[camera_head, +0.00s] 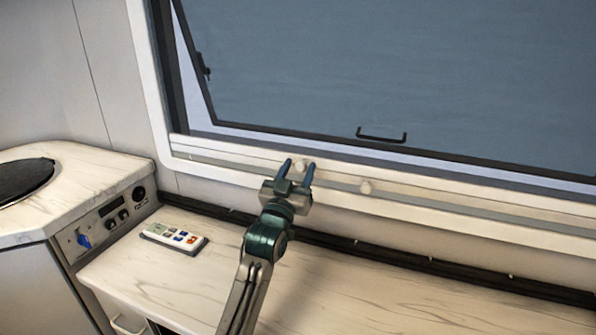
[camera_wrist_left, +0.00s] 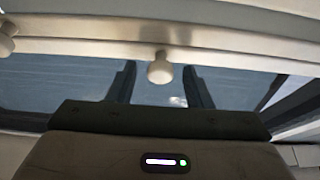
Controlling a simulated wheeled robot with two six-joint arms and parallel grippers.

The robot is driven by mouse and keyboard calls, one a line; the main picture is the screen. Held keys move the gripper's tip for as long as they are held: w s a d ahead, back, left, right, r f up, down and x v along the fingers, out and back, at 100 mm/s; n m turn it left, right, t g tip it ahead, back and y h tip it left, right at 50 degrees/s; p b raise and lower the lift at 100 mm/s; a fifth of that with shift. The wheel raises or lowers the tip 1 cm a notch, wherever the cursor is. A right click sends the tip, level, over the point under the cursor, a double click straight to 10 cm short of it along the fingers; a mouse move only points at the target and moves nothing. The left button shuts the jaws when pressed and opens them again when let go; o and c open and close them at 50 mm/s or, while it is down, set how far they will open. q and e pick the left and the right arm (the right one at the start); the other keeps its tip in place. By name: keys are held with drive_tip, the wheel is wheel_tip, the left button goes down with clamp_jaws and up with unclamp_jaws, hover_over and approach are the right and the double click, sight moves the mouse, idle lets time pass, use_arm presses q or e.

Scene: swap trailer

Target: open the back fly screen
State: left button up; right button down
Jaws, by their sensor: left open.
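The back window fills the top of the head view, with a pale frame and a dark-edged pane tilted outward. A pale bar, the fly screen's rail (camera_head: 420,197), runs along the bottom of the frame. It carries two round white knobs, the left knob (camera_head: 300,166) and the right knob (camera_head: 366,187). My left gripper (camera_head: 301,170) is open, with its fingertips on either side of the left knob. In the left wrist view a knob (camera_wrist_left: 160,70) sits between the two dark fingers, and the rail (camera_wrist_left: 230,42) runs across above. Whether the fingers touch the knob I cannot tell. My right gripper is not in view.
A marbled worktop (camera_head: 340,290) lies below the window, with a white remote (camera_head: 174,237) on it. A counter with a control panel (camera_head: 110,218) and round dark lid (camera_head: 24,180) stands at left. A dark strip (camera_head: 400,258) runs along the worktop's back edge.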

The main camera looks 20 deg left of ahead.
use_arm(q)
drive_tip(key=b+v, duration=0.1)
drive_tip(key=v, duration=0.9)
drive_tip(key=shift+s+f, duration=0.2)
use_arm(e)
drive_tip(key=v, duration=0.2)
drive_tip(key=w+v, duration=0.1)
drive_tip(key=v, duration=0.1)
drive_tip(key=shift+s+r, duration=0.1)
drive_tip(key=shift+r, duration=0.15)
